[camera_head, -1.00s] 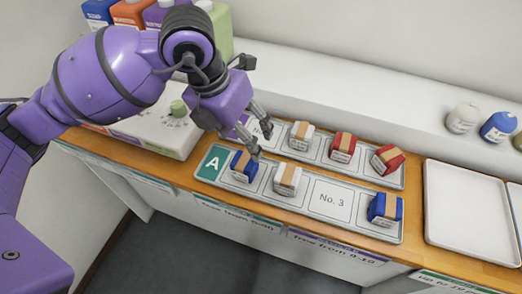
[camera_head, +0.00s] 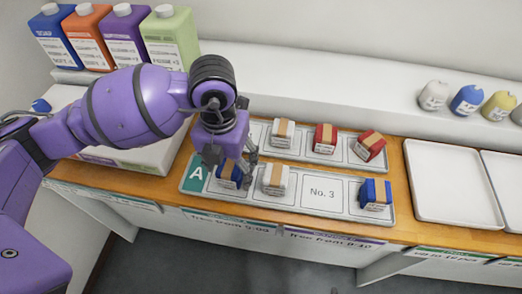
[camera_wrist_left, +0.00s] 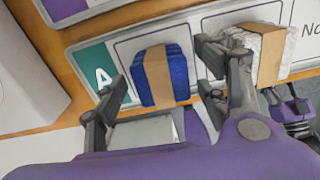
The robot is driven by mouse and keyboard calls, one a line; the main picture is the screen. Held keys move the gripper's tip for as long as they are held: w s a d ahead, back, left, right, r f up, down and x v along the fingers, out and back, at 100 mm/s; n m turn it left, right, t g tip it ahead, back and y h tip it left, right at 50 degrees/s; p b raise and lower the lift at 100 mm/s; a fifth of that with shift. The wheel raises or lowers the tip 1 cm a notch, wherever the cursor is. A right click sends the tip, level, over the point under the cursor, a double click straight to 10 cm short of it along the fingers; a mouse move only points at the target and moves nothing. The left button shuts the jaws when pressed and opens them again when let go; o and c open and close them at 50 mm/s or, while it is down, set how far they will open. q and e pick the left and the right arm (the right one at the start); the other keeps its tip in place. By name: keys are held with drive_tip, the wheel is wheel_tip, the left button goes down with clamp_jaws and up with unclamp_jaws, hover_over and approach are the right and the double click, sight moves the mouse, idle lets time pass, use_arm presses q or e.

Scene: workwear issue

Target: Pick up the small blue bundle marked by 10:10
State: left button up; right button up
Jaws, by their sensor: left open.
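A small blue bundle with a tan band (camera_head: 229,180) sits in the first compartment of the front tray, beside the green "A" label. It also shows in the left wrist view (camera_wrist_left: 177,72). My left gripper (camera_head: 232,164) is open and low over this bundle. In the left wrist view the fingers (camera_wrist_left: 165,93) stand on either side of it, the right one close to the white bundle (camera_wrist_left: 270,50). I cannot tell whether they touch the blue bundle. A second blue bundle (camera_head: 376,194) sits at the right end of the same tray. Any marking times on the bundles are unreadable.
The white bundle (camera_head: 275,180) stands right of the first blue one; the "No. 3" compartment (camera_head: 322,191) is empty. The rear tray (camera_head: 348,157) holds a white and two red bundles. Empty white trays (camera_head: 455,185) lie right. Bottles (camera_head: 120,40) stand back left.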

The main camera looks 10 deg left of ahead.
use_arm(q)
wheel_tip(320, 180, down, 2)
drive_tip(key=c, duration=1.2)
drive_tip(key=shift+c, duration=0.2)
drive_tip(key=shift+r, duration=0.15)
